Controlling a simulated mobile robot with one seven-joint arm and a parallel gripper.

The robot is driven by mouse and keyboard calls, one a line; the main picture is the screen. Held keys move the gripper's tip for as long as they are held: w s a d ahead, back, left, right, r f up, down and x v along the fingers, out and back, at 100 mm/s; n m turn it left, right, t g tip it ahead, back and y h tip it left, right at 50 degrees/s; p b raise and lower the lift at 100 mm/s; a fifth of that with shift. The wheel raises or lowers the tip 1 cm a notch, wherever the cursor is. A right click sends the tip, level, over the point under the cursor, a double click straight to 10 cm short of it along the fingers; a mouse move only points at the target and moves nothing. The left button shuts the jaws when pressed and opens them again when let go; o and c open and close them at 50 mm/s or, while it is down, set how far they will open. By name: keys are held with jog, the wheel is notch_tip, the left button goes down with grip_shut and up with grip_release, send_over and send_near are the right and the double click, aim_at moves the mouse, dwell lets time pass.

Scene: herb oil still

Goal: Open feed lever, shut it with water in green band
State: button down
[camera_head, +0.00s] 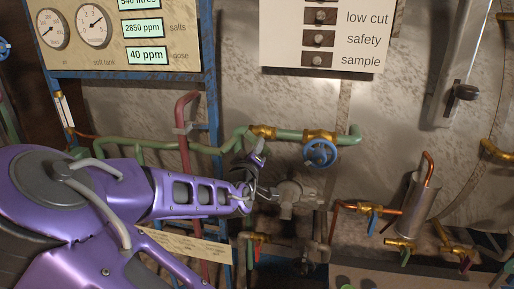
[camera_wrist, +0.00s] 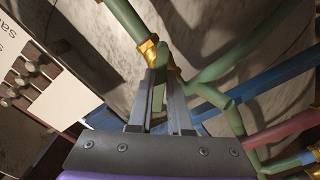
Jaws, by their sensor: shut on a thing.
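My gripper (camera_head: 257,160) reaches up to the green feed pipe from below, beside a brass valve fitting (camera_head: 263,131). In the wrist view my two grey fingers (camera_wrist: 161,80) close together at the brass fitting (camera_wrist: 149,52) on the green pipe. A slanted metal column (camera_head: 452,65) with a black knob stands at the upper right. I cannot make out a water level or a green band in either view.
A blue handwheel valve (camera_head: 320,153) sits right of my gripper on the green pipe (camera_head: 293,135). A grey valve body (camera_head: 287,196) is just below right. A red pipe (camera_head: 184,140) rises at left. The gauge panel (camera_head: 125,35) and label board (camera_head: 325,35) are above.

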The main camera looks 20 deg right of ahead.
jog(key=shift+w+a+m+b, duration=0.1)
jog(key=shift+m+b, duration=0.85)
jog(key=shift+m, duration=4.15)
jog(key=c, duration=0.8)
grip_release()
jog(key=shift+c, duration=0.2)
